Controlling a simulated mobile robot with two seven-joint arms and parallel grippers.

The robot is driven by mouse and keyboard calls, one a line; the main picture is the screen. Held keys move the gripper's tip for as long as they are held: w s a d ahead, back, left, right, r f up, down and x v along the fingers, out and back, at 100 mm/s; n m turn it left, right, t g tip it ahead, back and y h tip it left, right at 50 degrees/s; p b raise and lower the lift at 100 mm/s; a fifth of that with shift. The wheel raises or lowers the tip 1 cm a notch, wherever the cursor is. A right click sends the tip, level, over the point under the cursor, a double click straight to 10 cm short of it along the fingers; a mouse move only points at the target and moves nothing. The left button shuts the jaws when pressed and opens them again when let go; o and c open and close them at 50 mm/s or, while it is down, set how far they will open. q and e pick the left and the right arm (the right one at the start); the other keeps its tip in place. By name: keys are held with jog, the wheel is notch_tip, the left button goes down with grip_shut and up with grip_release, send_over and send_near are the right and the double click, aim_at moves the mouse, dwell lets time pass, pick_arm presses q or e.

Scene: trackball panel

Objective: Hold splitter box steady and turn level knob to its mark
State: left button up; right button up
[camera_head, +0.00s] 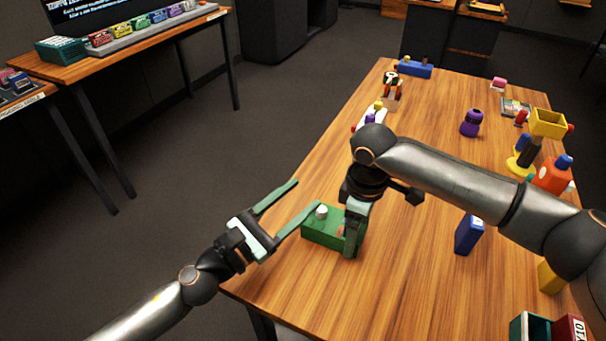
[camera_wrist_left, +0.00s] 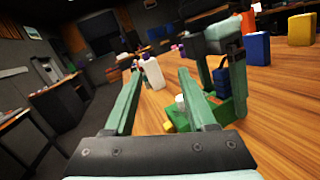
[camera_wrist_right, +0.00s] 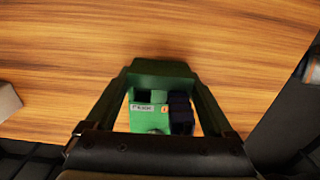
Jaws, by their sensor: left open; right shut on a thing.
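The green splitter box (camera_head: 318,236) sits on the wooden table near its left edge. Its white level knob (camera_head: 321,211) stands up on the top, toward the left end. My right gripper (camera_head: 355,228) is shut on the right end of the box. In the right wrist view the box (camera_wrist_right: 147,112) lies between its fingers, with a small label that I cannot read surely. My left gripper (camera_head: 307,192) is open beside the knob, with one fingertip close to it. The level mark cannot be made out.
A blue block (camera_head: 468,234) stands right of the box, beneath my right arm. A purple bottle (camera_head: 471,123), a yellow-topped stand (camera_head: 548,123) and an orange item (camera_head: 552,177) stand farther back right. The table front is largely clear.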

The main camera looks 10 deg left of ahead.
aim_at(318, 211)
pick_arm(q)
jog(key=w+d+r+m+g, duration=0.1)
jog(key=m+g, duration=0.2)
jog(key=w+d+r+m+g+y, duration=0.1)
jog(key=m+g, duration=0.3)
jog(key=w+d+r+m+g+y, duration=0.1)
jog(key=r+m+g, duration=0.1)
jog(key=m+g, duration=0.2)
jog(key=shift+d+r, duration=0.1)
jog(key=shift+d, duration=0.15)
jog(key=shift+s+d+n+g+y, duration=0.15)
jog(key=shift+s+n+g+y, duration=0.15)
jog(key=shift+n+g+y, duration=0.25)
jog(key=a+n+y, duration=0.1)
jog(key=n+y, duration=0.1)
jog(key=n, duration=0.1)
jog(key=s+n+y, duration=0.1)
jog(key=n+y, duration=0.1)
jog(key=n, duration=0.1)
jog(key=a+r+n+g+y, duration=0.1)
jog(key=n+y, duration=0.1)
jog(key=n, duration=0.2)
jog(key=shift+s+a, duration=0.3)
jog(key=shift+a, duration=0.05)
